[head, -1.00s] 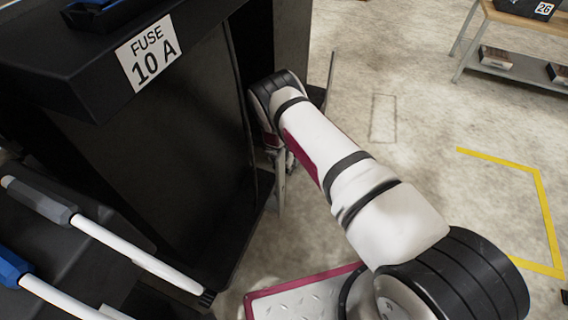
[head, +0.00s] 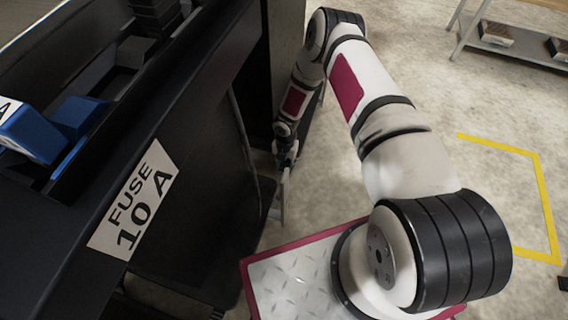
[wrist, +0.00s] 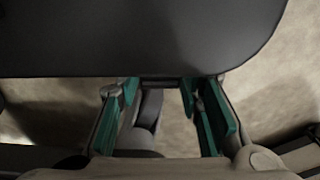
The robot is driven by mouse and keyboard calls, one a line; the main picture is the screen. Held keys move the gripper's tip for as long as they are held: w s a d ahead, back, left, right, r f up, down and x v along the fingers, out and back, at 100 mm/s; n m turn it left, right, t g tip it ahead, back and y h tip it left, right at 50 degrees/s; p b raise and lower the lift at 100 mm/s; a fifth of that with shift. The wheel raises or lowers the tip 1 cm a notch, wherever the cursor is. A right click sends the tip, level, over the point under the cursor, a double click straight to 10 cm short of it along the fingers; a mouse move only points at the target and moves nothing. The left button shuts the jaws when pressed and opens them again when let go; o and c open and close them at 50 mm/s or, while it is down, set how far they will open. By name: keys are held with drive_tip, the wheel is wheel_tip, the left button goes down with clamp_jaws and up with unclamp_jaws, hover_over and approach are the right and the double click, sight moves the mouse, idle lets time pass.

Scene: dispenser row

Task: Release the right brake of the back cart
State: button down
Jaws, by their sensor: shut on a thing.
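In the head view my gripper (head: 287,152) points down beside the far right end of the black unit, next to a pale upright bar (head: 284,192). In the wrist view my gripper (wrist: 161,108) has its teal-padded fingers apart, one on each side of a curved grey part (wrist: 150,108). That part lies nearer the left pad. The contact is dim and partly hidden, and I cannot make out clearly whether the part is the right brake. A dark panel with a rounded corner (wrist: 150,38) lies just beyond the fingertips and hides what is behind it.
The black unit with the "FUSE 10 A" label (head: 134,199) fills the left, with a blue item (head: 35,132) on top. A low shelf bench (head: 515,45) stands at the back right. Yellow tape (head: 541,190) marks the floor. The floor to the right is open.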

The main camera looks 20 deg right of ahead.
drive_tip(key=shift+s, duration=0.2)
drive_tip(key=c, duration=1.1)
unclamp_jaws()
drive_tip(key=shift+r, duration=0.1)
drive_tip(key=shift+w, duration=0.1)
drive_tip(key=shift+w+r, duration=0.1)
drive_tip(key=r, duration=1.1)
drive_tip(key=shift+w+d+r, duration=0.25)
drive_tip(key=shift+r, duration=0.15)
